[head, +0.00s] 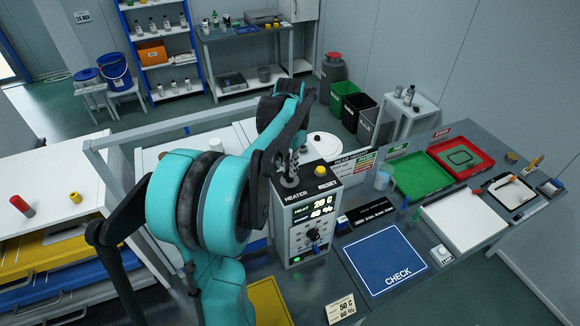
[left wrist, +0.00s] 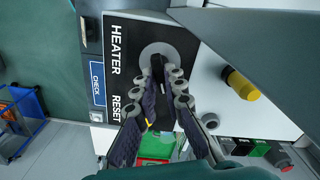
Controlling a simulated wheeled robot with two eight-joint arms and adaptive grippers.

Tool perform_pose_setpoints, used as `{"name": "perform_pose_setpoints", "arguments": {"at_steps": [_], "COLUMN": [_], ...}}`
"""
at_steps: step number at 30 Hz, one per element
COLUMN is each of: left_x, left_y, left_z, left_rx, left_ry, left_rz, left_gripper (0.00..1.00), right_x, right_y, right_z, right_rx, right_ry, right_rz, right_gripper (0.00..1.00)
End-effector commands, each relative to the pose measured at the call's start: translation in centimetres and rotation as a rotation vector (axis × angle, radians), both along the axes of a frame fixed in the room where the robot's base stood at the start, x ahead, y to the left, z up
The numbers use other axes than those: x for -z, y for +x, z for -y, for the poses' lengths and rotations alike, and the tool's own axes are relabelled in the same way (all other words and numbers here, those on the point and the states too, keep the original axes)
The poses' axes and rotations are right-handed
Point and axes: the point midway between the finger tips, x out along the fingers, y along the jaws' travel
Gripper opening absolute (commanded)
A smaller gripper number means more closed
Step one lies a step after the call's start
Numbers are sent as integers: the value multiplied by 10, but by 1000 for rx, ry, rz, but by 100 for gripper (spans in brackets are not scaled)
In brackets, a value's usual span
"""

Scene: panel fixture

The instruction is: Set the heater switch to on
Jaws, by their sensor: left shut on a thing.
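The heater box (head: 309,215) stands on the bench, its black top marked HEATER and RESET. Its display (head: 315,209) reads 20 C and 40 %. My left gripper (head: 291,172) is above the HEATER side of the box top. In the left wrist view, the gripper (left wrist: 166,95) is shut on the black heater switch lever (left wrist: 157,66), which rises from a round grey plate (left wrist: 168,52). The fingers hide part of the lever, and I cannot tell its setting. My right gripper is not in view.
A yellow button (head: 324,170) stands near the RESET label, close to the gripper. A dial (head: 312,234) and a green light (head: 297,259) are on the box front. A blue CHECK mat (head: 385,262), green tray (head: 415,175) and red tray (head: 461,157) lie to the right.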

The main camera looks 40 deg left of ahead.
Motion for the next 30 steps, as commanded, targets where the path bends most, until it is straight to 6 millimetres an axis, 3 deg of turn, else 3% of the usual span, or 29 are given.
{"name": "perform_pose_setpoints", "arguments": {"at_steps": [8, 9, 11, 23, 30], "left_x": [-1, -1, -1, -7, -52], "left_y": [0, 0, 0, 0, -1], "left_z": [-1, -1, -1, 0, 0], "left_rx": [-1, -1, -2, -2, -2], "left_ry": [2, 2, 2, 1, 1], "left_rz": [0, 0, 0, 0, 0], "left_gripper": [0, 15, 31, 31, 31], "right_x": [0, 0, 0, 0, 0], "right_y": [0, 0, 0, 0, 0], "right_z": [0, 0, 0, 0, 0], "right_rx": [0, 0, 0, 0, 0], "right_ry": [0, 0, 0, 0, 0], "right_rz": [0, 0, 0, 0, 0], "right_gripper": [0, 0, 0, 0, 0]}}
